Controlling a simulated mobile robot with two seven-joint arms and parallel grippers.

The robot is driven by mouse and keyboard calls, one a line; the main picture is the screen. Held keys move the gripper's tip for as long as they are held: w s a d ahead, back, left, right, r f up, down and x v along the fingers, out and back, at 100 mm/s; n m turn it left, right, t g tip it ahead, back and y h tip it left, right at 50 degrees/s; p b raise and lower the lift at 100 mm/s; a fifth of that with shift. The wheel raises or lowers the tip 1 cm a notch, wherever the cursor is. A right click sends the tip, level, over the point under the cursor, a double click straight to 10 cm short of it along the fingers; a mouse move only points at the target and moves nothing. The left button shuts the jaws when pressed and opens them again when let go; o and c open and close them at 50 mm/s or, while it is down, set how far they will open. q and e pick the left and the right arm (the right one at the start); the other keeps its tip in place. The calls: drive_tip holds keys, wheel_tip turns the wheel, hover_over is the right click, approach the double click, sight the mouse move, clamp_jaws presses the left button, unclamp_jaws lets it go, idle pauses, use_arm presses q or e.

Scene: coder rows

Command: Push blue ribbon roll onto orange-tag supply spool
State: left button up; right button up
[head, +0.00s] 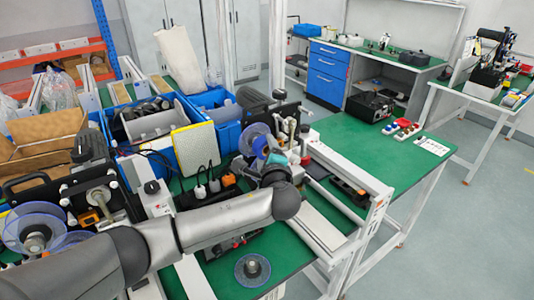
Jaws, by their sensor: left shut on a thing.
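My left arm reaches in from the lower left, and its gripper (272,160) is at the machine in the middle of the green bench. It is shut on the blue ribbon roll (260,146), a small blue disc whose lower part is partly hidden by the gripper. A clear bluish spool disc (250,133) stands upright right behind the roll. I take it as the supply spool; I cannot make out an orange tag on it. Whether the roll touches or sits around the spool's hub is too small to tell. My right gripper is not in view.
Another clear spool (253,268) lies on the bench front. More clear spools (35,230) are on the left machine. Blue bins (155,130) and a yellow-edged pad (194,150) stand behind my arm. The green bench top (365,150) is mostly clear at the right.

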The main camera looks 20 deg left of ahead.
use_arm(q)
drive_tip(key=shift+w+a, duration=0.85)
drive_tip(key=shift+a, duration=0.25)
drive_tip(key=shift+a+r, duration=0.1)
idle(0.5)
drive_tip(key=o, duration=1.2)
drive_tip(key=shift+w, duration=0.1)
drive_tip(key=shift+s, duration=0.2)
